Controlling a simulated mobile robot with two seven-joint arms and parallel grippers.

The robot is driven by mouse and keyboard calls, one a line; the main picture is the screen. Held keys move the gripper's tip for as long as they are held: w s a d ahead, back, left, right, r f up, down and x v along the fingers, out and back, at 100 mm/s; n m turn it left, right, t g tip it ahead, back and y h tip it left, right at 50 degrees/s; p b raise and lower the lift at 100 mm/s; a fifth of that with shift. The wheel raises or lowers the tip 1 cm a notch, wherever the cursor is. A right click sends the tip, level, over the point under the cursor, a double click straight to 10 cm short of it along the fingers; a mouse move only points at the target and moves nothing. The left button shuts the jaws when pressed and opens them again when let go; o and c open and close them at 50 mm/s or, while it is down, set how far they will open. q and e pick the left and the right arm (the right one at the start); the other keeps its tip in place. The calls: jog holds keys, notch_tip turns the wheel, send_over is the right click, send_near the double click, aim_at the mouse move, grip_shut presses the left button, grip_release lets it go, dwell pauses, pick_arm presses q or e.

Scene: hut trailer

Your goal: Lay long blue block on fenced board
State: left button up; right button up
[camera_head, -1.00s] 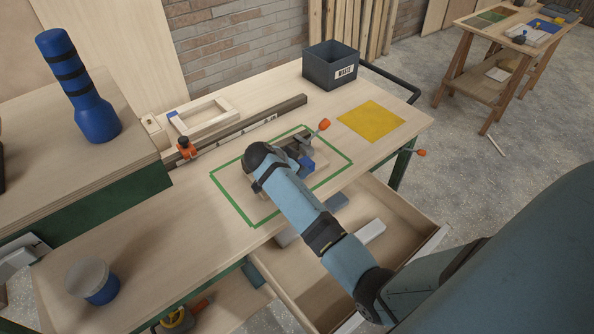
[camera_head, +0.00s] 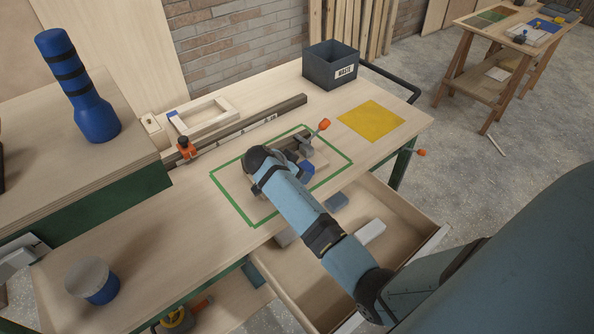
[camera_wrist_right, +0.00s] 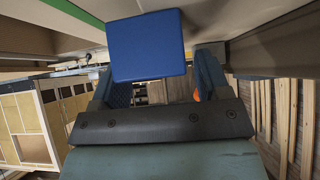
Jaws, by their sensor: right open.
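The long blue block shows in the head view (camera_head: 307,168) as a small blue patch beside my right gripper (camera_head: 288,165). In the right wrist view the blue block (camera_wrist_right: 148,45) shows its square end face, in front of the open fingers of my right gripper (camera_wrist_right: 165,80). The fenced board (camera_head: 238,189) lies inside a green tape outline (camera_head: 230,203), largely covered by my right arm. A dark fence strip (camera_head: 300,140) and an orange-handled clamp (camera_head: 323,125) are at its far side. Whether the block touches the board is hidden.
An open drawer (camera_head: 405,210) below the bench front holds several blocks. A waste bin (camera_head: 330,68), a yellow mat (camera_head: 371,120), a long rail (camera_head: 245,124) and a wooden frame (camera_head: 203,116) lie beyond. The bench's left front is clear around a blue-based cup (camera_head: 95,280).

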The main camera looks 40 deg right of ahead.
jog(key=v, duration=1.1)
jog(key=shift+a+r, duration=0.15)
jog(key=shift+a, duration=0.05)
